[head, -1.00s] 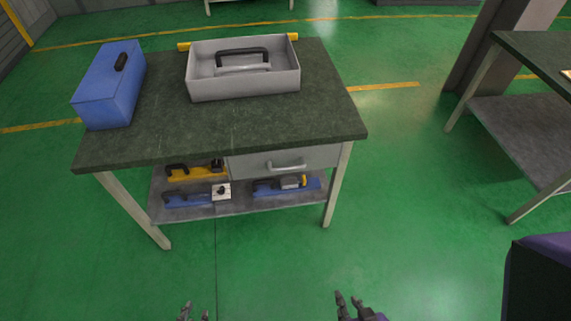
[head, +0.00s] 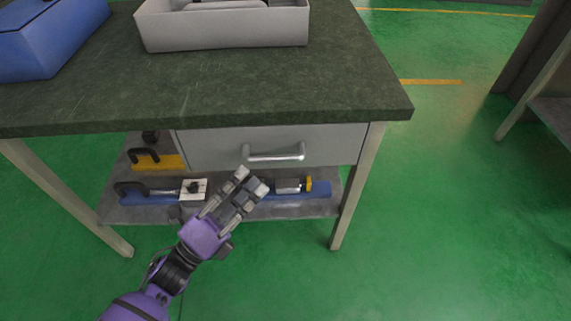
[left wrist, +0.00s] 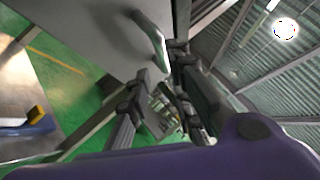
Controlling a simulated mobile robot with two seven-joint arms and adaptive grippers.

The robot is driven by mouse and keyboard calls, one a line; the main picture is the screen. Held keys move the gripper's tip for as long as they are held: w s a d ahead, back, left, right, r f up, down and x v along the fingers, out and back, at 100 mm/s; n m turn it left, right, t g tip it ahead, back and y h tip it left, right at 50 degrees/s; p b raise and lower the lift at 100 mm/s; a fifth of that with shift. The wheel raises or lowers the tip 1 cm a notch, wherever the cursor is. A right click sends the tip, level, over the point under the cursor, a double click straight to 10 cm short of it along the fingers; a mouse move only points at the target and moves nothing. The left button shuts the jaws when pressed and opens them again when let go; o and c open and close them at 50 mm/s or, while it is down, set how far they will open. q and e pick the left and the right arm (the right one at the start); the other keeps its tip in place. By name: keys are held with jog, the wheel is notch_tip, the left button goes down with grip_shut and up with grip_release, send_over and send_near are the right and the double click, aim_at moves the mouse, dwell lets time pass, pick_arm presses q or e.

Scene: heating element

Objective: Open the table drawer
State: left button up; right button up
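The table drawer (head: 330,144) is a grey front under the right part of the dark green tabletop, and it looks closed. Its silver bar handle (head: 274,153) shows at the middle of the front; the handle also shows in the left wrist view (left wrist: 150,38). My left gripper (head: 252,181) is open, with its fingertips just below and in front of the handle in the head view. In the left wrist view the handle lies ahead, between the lines of the two fingers (left wrist: 160,66). I see nothing held. My right gripper is not in view.
The green worktable (head: 300,93) carries a grey tool tray (head: 222,31) and a blue box (head: 48,40). Blue and yellow clamp-like tools lie on the lower shelf (head: 235,213). The table's right leg (head: 357,190) stands beside the drawer.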

aim_at(275, 159)
pick_arm(q)
jog(key=shift+m+h, duration=0.4)
jog(key=x, duration=0.8)
jog(key=shift+w+d, duration=0.1)
jog(key=shift+d, duration=0.1)
grip_shut()
